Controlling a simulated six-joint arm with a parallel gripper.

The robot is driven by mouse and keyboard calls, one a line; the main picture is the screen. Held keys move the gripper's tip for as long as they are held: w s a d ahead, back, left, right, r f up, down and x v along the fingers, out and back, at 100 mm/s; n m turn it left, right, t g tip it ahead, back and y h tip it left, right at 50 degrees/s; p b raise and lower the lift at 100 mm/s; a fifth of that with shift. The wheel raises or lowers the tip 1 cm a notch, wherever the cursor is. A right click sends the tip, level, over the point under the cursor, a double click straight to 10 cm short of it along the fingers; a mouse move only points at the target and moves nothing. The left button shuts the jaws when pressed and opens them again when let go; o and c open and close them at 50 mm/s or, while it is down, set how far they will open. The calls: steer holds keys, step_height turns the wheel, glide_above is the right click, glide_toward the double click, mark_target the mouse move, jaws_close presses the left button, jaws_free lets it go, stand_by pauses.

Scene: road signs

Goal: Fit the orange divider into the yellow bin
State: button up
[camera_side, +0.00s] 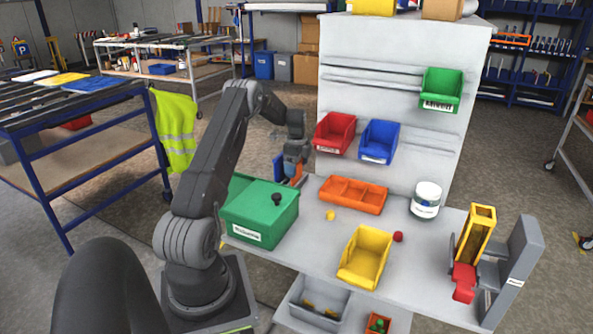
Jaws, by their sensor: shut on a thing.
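My gripper (295,168) is beyond the green box, near the back left of the worktable. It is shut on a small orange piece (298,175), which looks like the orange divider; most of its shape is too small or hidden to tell. The yellow bin (365,257) sits open and empty-looking on the front middle of the table, well to the right of and nearer than my gripper.
The green box (260,210) stands between my arm and the table middle. An orange compartment tray (353,195) lies behind the yellow bin. A yellow ball (330,215), a red ball (398,237) and a white jar (425,200) are nearby. Red and blue bins hang on the panel.

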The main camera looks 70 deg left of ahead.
step_height(320, 180, up, 29)
steer(key=w+d+r+m, duration=0.35)
steer(key=w+d, duration=0.25)
steer(key=d, duration=0.3)
steer(key=s+d+f+m, duration=0.2)
steer(key=d+m, duration=1.3)
steer(key=d, duration=1.7)
step_height(320, 180, down, 23)
steer(key=shift+s+d+f, duration=0.1)
steer(key=shift+f, duration=1.2)
